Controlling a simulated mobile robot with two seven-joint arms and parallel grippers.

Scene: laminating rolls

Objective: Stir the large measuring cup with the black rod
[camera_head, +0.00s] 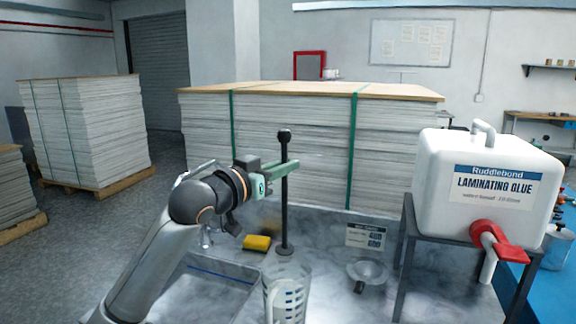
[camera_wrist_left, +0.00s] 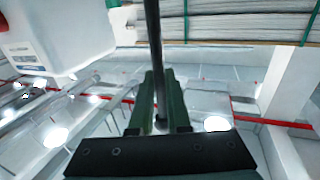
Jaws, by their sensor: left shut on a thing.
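My left gripper (camera_head: 279,171) has green fingers and is shut on the black rod (camera_head: 285,213), holding it upright. The rod has a round knob at its top and a wider dark foot at its lower end. It also shows between the fingers (camera_wrist_left: 160,90) in the left wrist view (camera_wrist_left: 153,35). The large measuring cup (camera_head: 288,292) is clear with blue marks and stands at the bottom middle of the head view. The rod's foot is at the cup's mouth; I cannot tell how far inside it is. My right gripper is not in view.
A sink (camera_head: 215,290) and yellow sponge (camera_head: 257,243) are left of the cup. A small glass dish (camera_head: 367,272) and a sign (camera_head: 366,236) are to its right. The white glue tank (camera_head: 485,182) with a red tap stands on a grey stand. Stacked sheets (camera_head: 300,145) are behind.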

